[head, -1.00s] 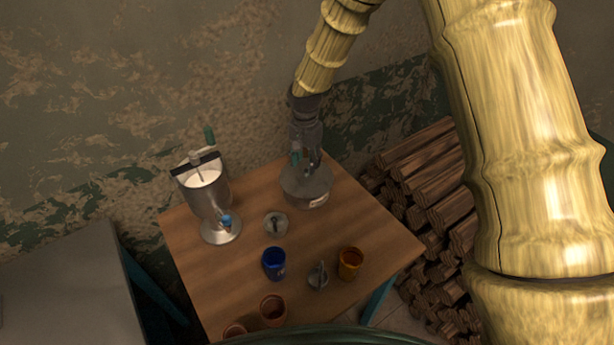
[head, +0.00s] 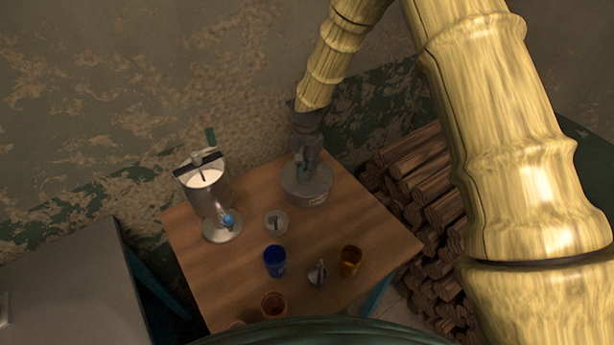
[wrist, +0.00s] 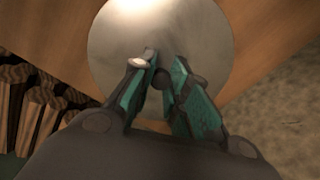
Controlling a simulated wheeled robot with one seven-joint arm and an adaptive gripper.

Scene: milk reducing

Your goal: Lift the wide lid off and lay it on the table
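The wide lid (wrist: 120,35) is a round, grey metal disc. In the head view the wide lid (head: 293,184) sits on a grey metal pot (head: 318,199) at the back right of the table. My gripper (head: 304,175) is over it, pointing down. In the wrist view my gripper (wrist: 164,65) has its two teal fingers on either side of a small dark knob (wrist: 165,77) on the lid. I cannot tell whether the fingers press on the knob. The wooden table (head: 240,282) bears everything.
A metal milk separator (head: 212,200) with a crank stands at the left. A small round lid or dish (head: 276,222), blue cup (head: 275,261), amber cup (head: 350,260), small metal piece (head: 317,273) and brown cup (head: 274,305) stand in front. Stacked logs (head: 420,190) lie right of the table.

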